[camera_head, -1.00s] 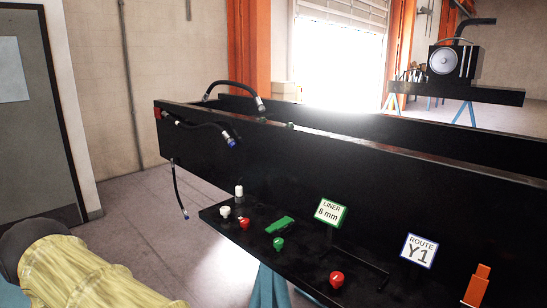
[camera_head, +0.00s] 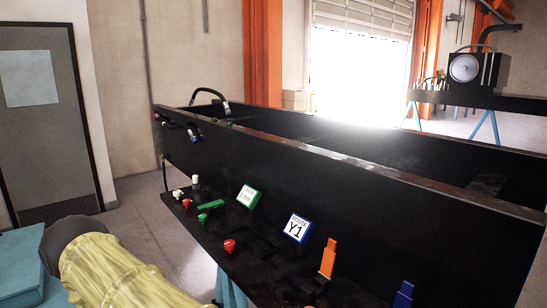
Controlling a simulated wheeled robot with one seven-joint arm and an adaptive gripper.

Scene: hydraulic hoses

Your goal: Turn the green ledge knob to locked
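The green ledge knob (camera_head: 202,217) sits on the narrow black ledge (camera_head: 268,268) along the front of the long black trough. It stands just in front of a green lever-like piece (camera_head: 211,204). It is small in the view, and I cannot read its position marking. A red knob (camera_head: 230,246) sits nearer on the same ledge. A white knob (camera_head: 178,194) and a small red one (camera_head: 186,203) sit farther along. My yellow-sleeved arm shows at lower left, apart from the ledge. My gripper is not in view.
Dark hoses (camera_head: 212,97) hang at the trough's far end. Open floor (camera_head: 135,215) lies left of the trough.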

